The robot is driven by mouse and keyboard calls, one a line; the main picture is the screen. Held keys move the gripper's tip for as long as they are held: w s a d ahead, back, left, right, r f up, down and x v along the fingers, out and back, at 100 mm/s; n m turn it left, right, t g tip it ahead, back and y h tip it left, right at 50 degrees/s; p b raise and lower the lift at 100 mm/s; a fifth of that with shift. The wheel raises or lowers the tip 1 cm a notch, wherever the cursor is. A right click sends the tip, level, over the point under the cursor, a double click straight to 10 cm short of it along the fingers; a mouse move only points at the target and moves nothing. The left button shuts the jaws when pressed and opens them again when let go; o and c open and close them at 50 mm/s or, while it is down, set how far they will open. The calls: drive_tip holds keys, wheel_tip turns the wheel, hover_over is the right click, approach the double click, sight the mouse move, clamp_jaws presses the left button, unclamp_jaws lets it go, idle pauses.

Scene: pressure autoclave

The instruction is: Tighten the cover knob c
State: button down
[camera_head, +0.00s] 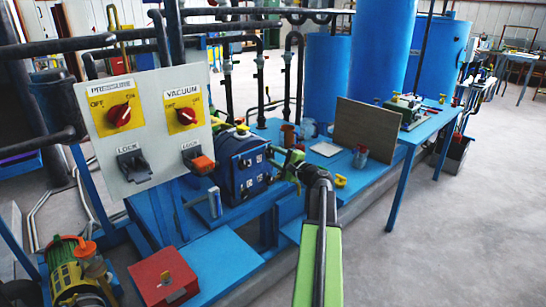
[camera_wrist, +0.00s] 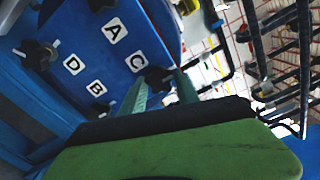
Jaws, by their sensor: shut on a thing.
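The blue autoclave cover (camera_head: 243,176) faces right in the head view, with small white letter labels on it. In the wrist view the cover (camera_wrist: 118,62) shows labels A, C, D and B, with a black knob near each. Cover knob c (camera_wrist: 156,76) is the dark knob beside the C label. My gripper (camera_wrist: 160,86) has its two green fingers on either side of this knob and is shut on it. In the head view my gripper (camera_head: 285,162) reaches the cover's right side; the knob itself is hidden there.
A grey panel (camera_head: 150,132) with PRESSURE and VACUUM switches stands left of the autoclave. A red box (camera_head: 164,277) lies on the low blue platform. A brown board (camera_head: 367,128) and a jar (camera_head: 360,157) stand on the blue table.

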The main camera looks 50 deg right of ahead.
drive_tip(key=c, duration=0.9)
unclamp_jaws()
drive_tip(key=shift+s, duration=0.1)
drive_tip(key=s+a, duration=0.1)
drive_tip(key=s, duration=1.6)
drive_tip(key=shift+a, duration=0.15)
